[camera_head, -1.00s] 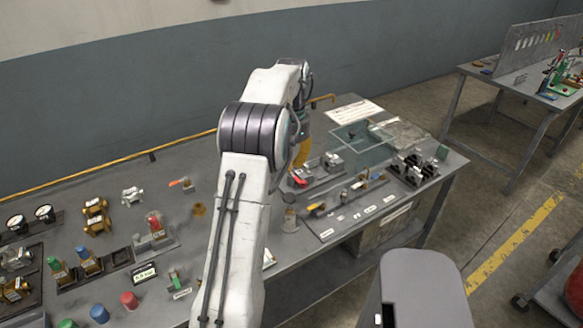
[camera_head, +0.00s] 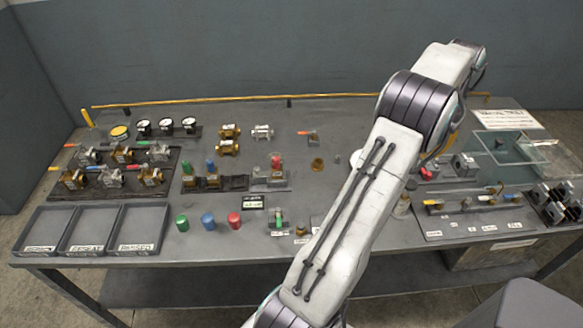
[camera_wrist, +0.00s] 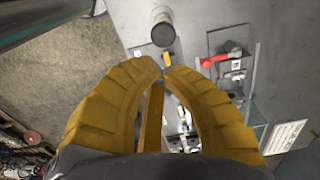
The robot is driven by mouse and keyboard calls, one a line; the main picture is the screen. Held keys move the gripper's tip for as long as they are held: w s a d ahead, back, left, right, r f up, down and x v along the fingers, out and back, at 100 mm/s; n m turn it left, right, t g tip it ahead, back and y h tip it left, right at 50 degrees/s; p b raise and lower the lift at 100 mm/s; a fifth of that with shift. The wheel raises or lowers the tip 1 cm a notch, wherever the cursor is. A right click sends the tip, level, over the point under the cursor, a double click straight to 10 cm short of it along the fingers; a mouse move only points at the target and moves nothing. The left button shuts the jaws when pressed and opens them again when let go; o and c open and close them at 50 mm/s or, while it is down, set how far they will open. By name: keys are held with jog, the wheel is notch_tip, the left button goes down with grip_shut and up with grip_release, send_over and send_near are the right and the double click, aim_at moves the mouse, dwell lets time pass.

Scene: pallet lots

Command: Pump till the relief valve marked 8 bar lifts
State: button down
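My gripper (camera_wrist: 164,70) has two curved yellow fingers; in the wrist view their tips come close together. I cannot tell whether anything thin is between them. In the head view my arm mostly hides it; it is above the right part of the bench. Beyond the tips are a grey cylinder (camera_wrist: 163,30) and a red-handled fitting (camera_wrist: 222,58). Brass and silver valves lie on a dark board (camera_head: 108,190) at left. Fittings with coloured caps (camera_head: 277,162) stand mid-bench. I cannot read an 8 bar mark, or make out which item is the pump.
Three labelled trays (camera_head: 138,203) line the front left. Three gauges (camera_head: 166,125) stand behind. Loose green (camera_head: 182,222), blue (camera_head: 208,221) and red (camera_head: 234,220) caps sit beside a small display (camera_head: 252,203). A labelled plate (camera_head: 470,226) and a clear panel (camera_head: 490,147) are at right.

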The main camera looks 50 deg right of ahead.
jog(key=c, duration=1.9)
grip_release()
jog(key=shift+c, duration=0.2)
jog(key=shift+a+r+p, duration=0.25)
jog(key=shift+r+p, duration=0.25)
jog(key=shift+r, duration=0.45)
jog(key=shift+a+r+p, duration=0.25)
jog(key=shift+r+p, duration=0.25)
jog(key=shift+r, duration=0.45)
grip_shut()
jog(key=shift+f, duration=0.1)
jog(key=shift+f, duration=0.1)
notch_tip(320, 180, down, 14)
jog(key=shift+d+r+p, duration=0.1)
jog(key=shift+p, duration=0.65)
